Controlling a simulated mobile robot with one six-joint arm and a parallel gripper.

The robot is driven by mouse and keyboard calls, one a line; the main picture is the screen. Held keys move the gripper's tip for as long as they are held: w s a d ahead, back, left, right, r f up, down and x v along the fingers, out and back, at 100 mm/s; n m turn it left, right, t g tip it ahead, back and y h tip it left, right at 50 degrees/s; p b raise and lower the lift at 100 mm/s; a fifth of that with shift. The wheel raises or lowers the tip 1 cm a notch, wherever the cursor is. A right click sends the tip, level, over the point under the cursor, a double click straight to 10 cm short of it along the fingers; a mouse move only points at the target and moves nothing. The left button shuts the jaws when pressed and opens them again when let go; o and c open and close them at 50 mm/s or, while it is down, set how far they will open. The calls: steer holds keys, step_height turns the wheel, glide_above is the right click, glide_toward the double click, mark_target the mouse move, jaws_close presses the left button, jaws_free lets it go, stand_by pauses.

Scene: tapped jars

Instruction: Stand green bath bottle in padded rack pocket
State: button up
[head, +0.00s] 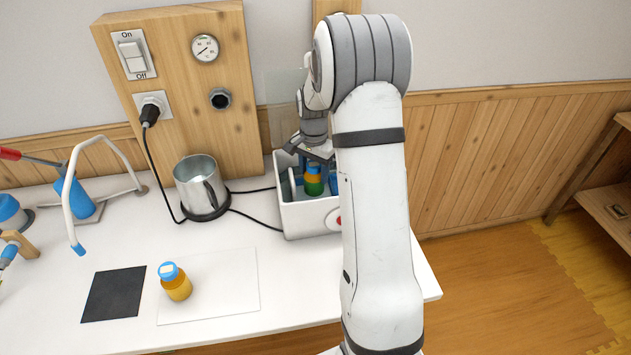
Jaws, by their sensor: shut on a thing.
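The green bath bottle (313,187) shows in the head view inside a white box-like rack (298,222) with blue parts inside. It has a green lower body and an orange band above, and it looks about upright. My gripper (314,161) is above the rack, pointing down, and is shut on the upper part of the bottle. The fingertips are small here and partly hidden. My arm covers the right side of the rack. I cannot tell whether the bottle's base touches the rack's floor or which pocket it is in.
A metal jug (197,180) stands left of the rack, with black cables beside it. An orange bottle with a blue cap (176,283) stands on a white sheet (225,290), near a black mat (114,294). A wooden panel (185,85) rises behind. The table's front right is clear.

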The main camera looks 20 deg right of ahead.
mark_target(315, 181)
steer(key=shift+s+d+f, duration=0.1)
steer(key=shift+f, duration=1.8)
steer(key=shift+f, duration=0.2)
steer(key=o, duration=1.1)
steer(key=shift+o, duration=0.2)
steer(key=shift+r, duration=0.1)
step_height(315, 181, up, 12)
steer(key=shift+s+r, duration=0.1)
steer(key=s+a+r+n+t, duration=0.1)
steer(key=s+a+r+n, duration=0.5)
steer(key=s, duration=0.5)
steer(key=s+a+n, duration=0.2)
steer(key=s, duration=0.6)
steer(key=s+a+n+t, duration=0.1)
steer(key=s+a+n, duration=0.2)
steer(key=s, duration=0.5)
steer(key=shift+s+a+f+t, duration=0.15)
steer(key=shift+s+a+t, duration=0.1)
steer(key=shift+s+t, duration=0.05)
